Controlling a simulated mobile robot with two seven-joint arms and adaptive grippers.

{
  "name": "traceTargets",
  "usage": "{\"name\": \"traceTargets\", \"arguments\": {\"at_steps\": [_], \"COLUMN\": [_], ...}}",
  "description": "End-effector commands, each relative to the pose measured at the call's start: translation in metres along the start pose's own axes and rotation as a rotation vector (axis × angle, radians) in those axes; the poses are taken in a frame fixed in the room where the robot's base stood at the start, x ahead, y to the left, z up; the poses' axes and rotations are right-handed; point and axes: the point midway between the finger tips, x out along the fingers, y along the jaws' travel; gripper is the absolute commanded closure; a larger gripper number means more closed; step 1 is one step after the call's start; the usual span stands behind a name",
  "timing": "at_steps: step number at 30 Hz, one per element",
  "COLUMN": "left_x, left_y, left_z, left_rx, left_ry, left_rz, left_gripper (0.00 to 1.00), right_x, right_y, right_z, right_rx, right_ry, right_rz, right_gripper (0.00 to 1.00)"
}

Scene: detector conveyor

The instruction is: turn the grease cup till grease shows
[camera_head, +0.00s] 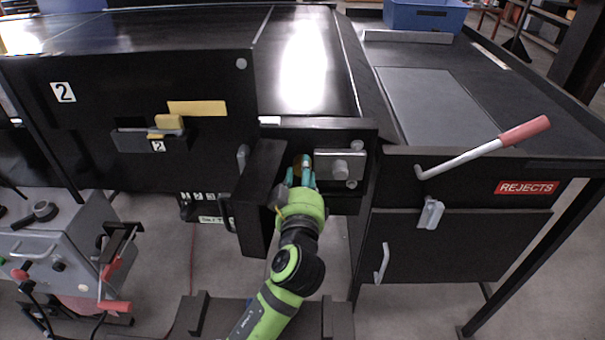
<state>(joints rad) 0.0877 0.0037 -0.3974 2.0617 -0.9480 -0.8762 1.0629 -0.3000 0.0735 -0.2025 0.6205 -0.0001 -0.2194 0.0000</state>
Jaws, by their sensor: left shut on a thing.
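The grease cup (306,160) is a small brass-coloured piece in the open recess at the front of the conveyor, left of a grey metal plate with a round knob. My left gripper (303,171), with teal fingers on a green arm, reaches up into the recess and is shut on the cup. The fingers cover most of the cup, and I cannot make out any grease. My right gripper is not in view.
An open black door (262,188) stands just left of my gripper. The grey plate (339,166) is close on its right. A red-handled lever (485,147) juts out over the REJECTS panel (526,187). A grey machine (60,245) stands at lower left.

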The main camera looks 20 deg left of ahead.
Motion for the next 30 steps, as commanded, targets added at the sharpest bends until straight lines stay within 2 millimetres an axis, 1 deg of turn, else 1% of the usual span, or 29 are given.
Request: {"name": "traceTargets", "arguments": {"at_steps": [1, 8, 14, 20, 30], "left_x": [0.001, 0.001, 0.002, 0.002, 0.002], "left_y": [0.0, 0.001, 0.001, 0.002, 0.003], "left_z": [-0.01, -0.011, -0.012, -0.012, -0.012], "left_rx": [0.0, 0.017, 0.074, 0.209, 0.497], "left_ry": [0.022, 0.026, 0.026, 0.025, 0.025], "left_rz": [0.001, 0.002, 0.001, -0.001, -0.004], "left_gripper": [0.95, 0.95, 0.95, 0.95, 0.95], "right_x": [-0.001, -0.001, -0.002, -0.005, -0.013], "right_y": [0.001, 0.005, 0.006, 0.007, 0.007], "right_z": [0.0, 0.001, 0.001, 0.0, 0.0], "right_rx": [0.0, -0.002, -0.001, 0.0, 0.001], "right_ry": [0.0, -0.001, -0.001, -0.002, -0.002], "right_rz": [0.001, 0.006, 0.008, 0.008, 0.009], "right_gripper": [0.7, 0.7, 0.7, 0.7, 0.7]}}
